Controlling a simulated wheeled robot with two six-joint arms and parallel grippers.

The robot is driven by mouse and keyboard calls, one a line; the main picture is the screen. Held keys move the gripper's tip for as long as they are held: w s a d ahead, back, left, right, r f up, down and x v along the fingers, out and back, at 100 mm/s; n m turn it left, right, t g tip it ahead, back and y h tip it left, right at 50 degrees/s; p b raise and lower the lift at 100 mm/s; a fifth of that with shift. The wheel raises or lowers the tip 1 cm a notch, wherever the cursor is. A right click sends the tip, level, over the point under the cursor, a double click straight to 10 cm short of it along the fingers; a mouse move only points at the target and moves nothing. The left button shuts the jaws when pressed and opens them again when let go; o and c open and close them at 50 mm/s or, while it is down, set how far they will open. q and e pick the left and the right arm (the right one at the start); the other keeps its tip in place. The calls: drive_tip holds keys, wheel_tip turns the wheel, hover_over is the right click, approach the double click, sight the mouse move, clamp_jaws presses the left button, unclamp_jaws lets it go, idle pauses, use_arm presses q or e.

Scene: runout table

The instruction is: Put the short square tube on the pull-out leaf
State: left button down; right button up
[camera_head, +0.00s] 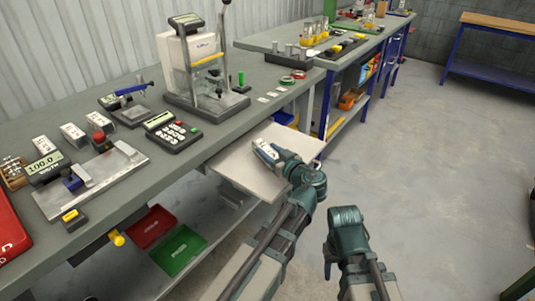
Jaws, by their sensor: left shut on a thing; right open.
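The pull-out leaf (235,170), a pale flat board, juts out from the front of the grey bench. My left gripper (267,153) is over the right part of the leaf, low down, shut on a small pale thing at its fingertips. That thing looks like the short square tube, but the fingers hide most of it. I cannot tell whether it touches the leaf. My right gripper (329,260) hangs over the floor, right of the leaf, open and apart from everything.
The bench (215,142) carries a press-like test stand (205,70), a keypad device (172,131) and a metal plate fixture (92,180). Red (151,227) and green (180,250) trays lie on the lower shelf. Most of the leaf's left side is bare.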

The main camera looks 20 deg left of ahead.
use_arm(q)
drive_tip(key=shift+r, duration=0.1)
drive_tip(key=shift+c, duration=1.6)
unclamp_jaws()
drive_tip(key=shift+f, duration=0.2)
drive_tip(key=shift+r, duration=0.1)
